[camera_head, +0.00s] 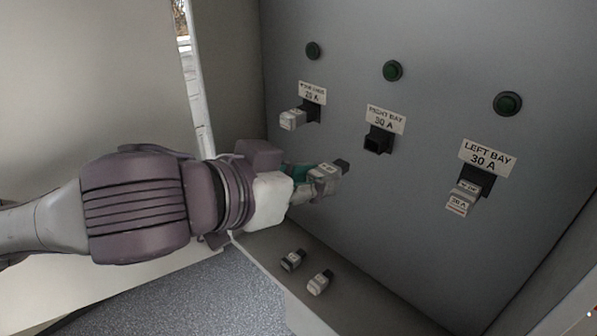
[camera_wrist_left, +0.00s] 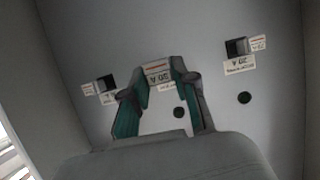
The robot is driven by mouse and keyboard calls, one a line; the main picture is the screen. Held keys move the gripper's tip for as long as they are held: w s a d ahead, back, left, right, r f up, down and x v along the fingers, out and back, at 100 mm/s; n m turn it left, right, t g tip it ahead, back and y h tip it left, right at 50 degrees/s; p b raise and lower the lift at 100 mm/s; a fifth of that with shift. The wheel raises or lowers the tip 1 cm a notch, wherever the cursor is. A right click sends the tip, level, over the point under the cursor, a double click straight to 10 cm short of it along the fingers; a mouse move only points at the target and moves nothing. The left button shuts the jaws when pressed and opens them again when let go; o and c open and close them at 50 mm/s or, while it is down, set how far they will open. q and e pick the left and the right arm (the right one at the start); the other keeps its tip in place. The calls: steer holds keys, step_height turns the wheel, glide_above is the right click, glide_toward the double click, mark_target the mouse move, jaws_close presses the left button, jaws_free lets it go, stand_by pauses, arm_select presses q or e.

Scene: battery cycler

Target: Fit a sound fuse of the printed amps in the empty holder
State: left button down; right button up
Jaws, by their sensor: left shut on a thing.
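My left gripper (camera_head: 303,184) is shut on a pale fuse (camera_head: 324,176) with a dark end. The dark end points toward the panel; the print on the fuse is too small to read. The right bay holder (camera_head: 378,142) is an empty dark socket under a label (camera_head: 386,119) that seems to read 30 A. The held fuse is to the left of and below this socket, apart from it. In the left wrist view, the fingers (camera_wrist_left: 160,92) stand either side of the held fuse (camera_wrist_left: 157,68).
The left bay holder (camera_head: 478,182), labelled 30 A, has a fuse (camera_head: 461,199) at it. Another holder (camera_head: 311,108) at the left has a fuse (camera_head: 292,120). Two loose fuses (camera_head: 292,260) (camera_head: 320,282) lie on the ledge (camera_head: 352,304). Three dark green round lamps (camera_head: 392,71) sit above.

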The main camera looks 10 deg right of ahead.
mark_target(341, 163)
arm_select(q)
steer(key=shift+w+d+r, duration=0.1)
steer(key=shift+w+d, duration=0.7)
steer(key=shift+d, duration=0.35)
steer(key=shift+w+d, duration=0.75)
steer(key=shift+d, duration=0.35)
steer(key=shift+w+d, duration=0.15)
steer(key=shift+w+d+p, duration=0.25)
steer(key=shift+w+d, duration=0.2)
steer(key=shift+d, duration=0.2)
steer(key=shift+w+d+p, duration=0.2)
steer(key=shift+w+d, duration=0.25)
steer(key=shift+d, duration=0.15)
stand_by(2.2)
steer(key=c, duration=0.8)
jaws_free()
